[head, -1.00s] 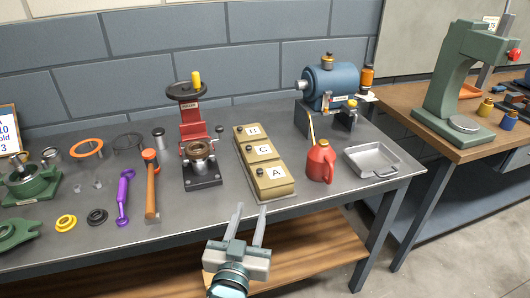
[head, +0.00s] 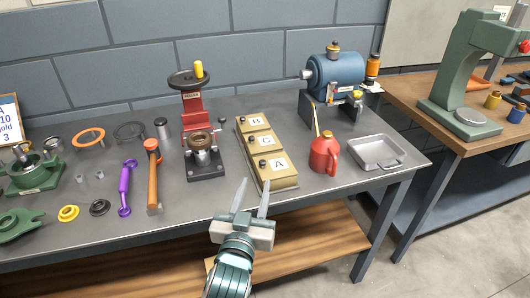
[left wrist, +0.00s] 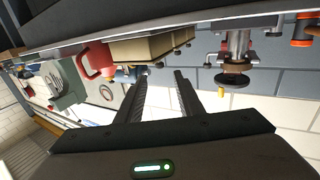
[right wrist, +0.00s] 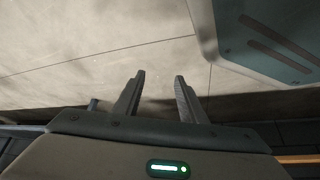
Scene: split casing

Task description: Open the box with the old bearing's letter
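Three tan lidded boxes stand in a row on the bench: the nearest is marked A (head: 277,175), the middle one C (head: 262,143), and the far one has a letter I read as B (head: 249,124). All their lids look shut, each with a small dark knob. My left gripper (head: 251,192) is open and empty, just in front of box A and apart from it. The boxes also show in the left wrist view (left wrist: 140,48), beyond the open fingers. My right gripper (right wrist: 160,82) is open and empty, facing floor, and is outside the head view.
A red press (head: 197,130) with a brown ring stands left of the boxes. A red oil can (head: 324,155) and a metal tray (head: 376,152) stand right of them. A cut-off card (head: 9,122) at far left shows "A", "10", "old", "3". A hammer (head: 153,180) lies left.

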